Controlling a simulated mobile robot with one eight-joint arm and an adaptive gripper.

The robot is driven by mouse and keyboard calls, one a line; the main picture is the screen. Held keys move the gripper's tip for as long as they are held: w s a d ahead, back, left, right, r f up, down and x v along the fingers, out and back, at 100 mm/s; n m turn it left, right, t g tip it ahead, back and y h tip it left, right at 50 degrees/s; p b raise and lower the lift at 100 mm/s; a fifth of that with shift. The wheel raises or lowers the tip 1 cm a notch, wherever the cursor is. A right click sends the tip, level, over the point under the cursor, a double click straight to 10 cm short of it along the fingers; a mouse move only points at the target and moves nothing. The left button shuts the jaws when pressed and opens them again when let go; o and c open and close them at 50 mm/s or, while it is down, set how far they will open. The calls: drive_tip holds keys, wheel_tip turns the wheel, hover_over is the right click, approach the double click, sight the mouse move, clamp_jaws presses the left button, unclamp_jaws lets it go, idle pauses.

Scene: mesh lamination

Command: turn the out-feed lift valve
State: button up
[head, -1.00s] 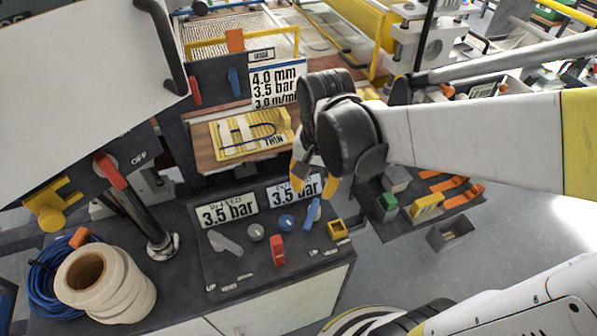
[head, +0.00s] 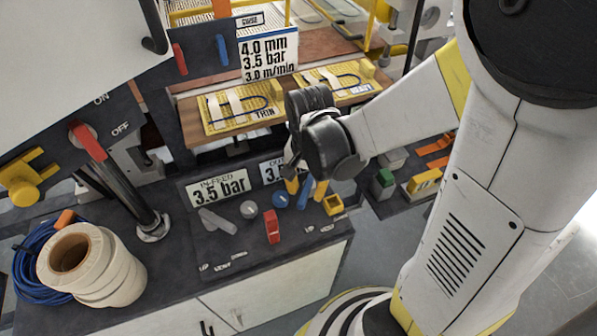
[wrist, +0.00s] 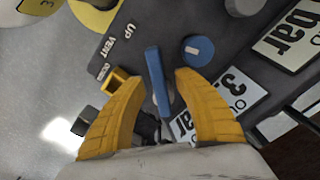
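The out-feed lift valve is a blue lever (head: 305,193) on the dark control panel, beside a round blue knob (head: 281,201). My gripper (head: 306,188) is over it, pointing down with its yellow fingers apart. I cannot tell whether the fingers reach down to the lever's height. UP and VENT labels are beside it. The out-feed sign (head: 271,172) is partly hidden by my gripper.
A yellow square holder (head: 333,205), a red lever (head: 271,226), a grey lever (head: 217,221) and a grey knob (head: 249,209) are close by on the panel. The in-feed sign (head: 218,187) reads 3.5 bar. A white tape roll (head: 90,265) stands at left.

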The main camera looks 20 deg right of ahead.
clamp_jaws()
drive_tip(key=shift+s+d+n, duration=0.1)
drive_tip(key=shift+n, duration=0.3)
drive_tip(key=n, duration=0.2)
drive_tip(key=shift+s+d+n, duration=0.15)
drive_tip(key=shift+d+n, duration=0.15)
drive_tip(key=shift+n, duration=0.1)
drive_tip(key=shift+s+d+n, duration=0.1)
drive_tip(key=shift+d+n, duration=0.15)
drive_tip(key=shift+n, duration=0.8)
drive_tip(key=shift+s+d+n, duration=0.1)
drive_tip(key=shift+d+n, duration=0.15)
drive_tip(key=shift+n, duration=0.8)
